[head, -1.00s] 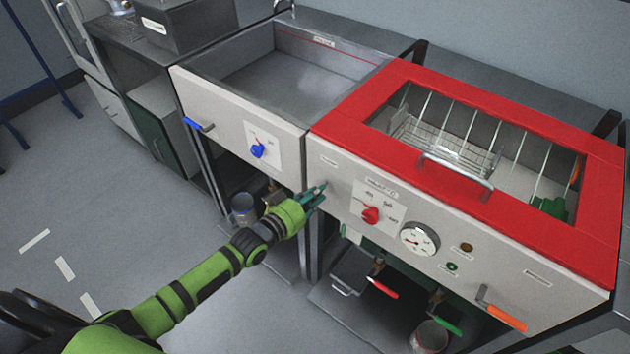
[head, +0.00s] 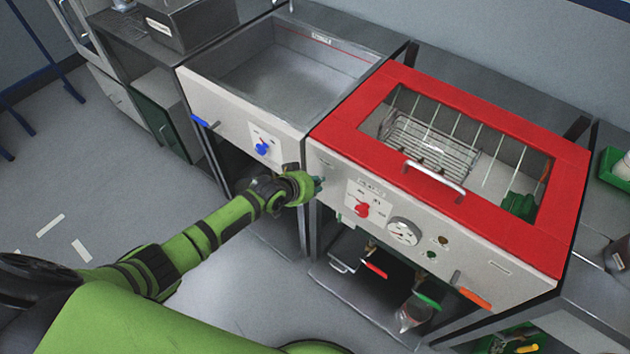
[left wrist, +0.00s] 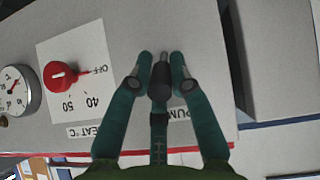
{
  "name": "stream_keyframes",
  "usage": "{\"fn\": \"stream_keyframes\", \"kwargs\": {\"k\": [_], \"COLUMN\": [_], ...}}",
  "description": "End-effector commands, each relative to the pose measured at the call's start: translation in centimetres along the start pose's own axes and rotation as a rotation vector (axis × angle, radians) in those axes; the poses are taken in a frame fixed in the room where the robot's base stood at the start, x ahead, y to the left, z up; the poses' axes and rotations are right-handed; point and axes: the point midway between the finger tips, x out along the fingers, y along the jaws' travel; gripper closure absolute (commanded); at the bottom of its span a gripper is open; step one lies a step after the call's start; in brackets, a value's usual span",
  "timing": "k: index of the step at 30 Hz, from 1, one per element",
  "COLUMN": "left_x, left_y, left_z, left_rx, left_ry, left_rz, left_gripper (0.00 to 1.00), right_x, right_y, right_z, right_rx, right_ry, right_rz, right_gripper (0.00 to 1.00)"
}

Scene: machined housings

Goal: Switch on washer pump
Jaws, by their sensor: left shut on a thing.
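The washer is the white-fronted unit with a red-framed lid (head: 470,110). Its pump switch (left wrist: 161,72), a small dark lever by a partly covered label (left wrist: 180,115), shows in the left wrist view. My left gripper (head: 319,184) is at the left end of the washer's front panel (head: 335,190). In the left wrist view my left gripper (left wrist: 162,70) has its green fingers on both sides of the switch, shut on it. In the head view the switch is hidden behind the gripper. My right gripper is not in view.
A red heat knob (head: 361,209) and a round gauge (head: 404,231) sit right of the gripper. A sink unit with a blue knob (head: 262,148) stands to the left. An orange-handled lever (head: 474,296) sticks out at the panel's right end.

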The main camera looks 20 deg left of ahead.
Motion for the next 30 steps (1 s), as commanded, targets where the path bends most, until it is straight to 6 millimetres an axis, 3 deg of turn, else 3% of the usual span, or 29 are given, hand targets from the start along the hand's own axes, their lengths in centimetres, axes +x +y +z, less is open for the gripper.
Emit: {"fn": "stream_keyframes", "kwargs": {"k": [1,11,12,13,14,25,30], "left_x": [0.0,0.1,0.1,0.1,0.0,-0.2,-1.6], "left_y": [-0.2,-0.2,-0.2,-0.2,-0.2,-0.1,-0.1], "left_z": [0.8,0.9,0.9,0.9,0.8,0.3,0.3], "left_rx": [-0.001,-0.001,-0.001,-0.002,-0.001,-0.001,-0.002], "left_ry": [-0.023,-0.025,-0.025,-0.025,-0.024,-0.013,-0.012], "left_rz": [-0.006,-0.006,-0.006,-0.006,-0.006,-0.003,-0.002], "left_gripper": [1.0,1.0,0.72,0.59,0.57,0.57,0.57], "right_x": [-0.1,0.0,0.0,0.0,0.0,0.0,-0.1], "right_y": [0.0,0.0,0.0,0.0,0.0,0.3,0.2], "right_z": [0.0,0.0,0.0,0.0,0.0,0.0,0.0], "right_rx": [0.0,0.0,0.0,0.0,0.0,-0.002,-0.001], "right_ry": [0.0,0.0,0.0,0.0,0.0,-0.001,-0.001], "right_rz": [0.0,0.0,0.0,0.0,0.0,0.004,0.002], "right_gripper": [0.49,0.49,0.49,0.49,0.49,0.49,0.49]}}
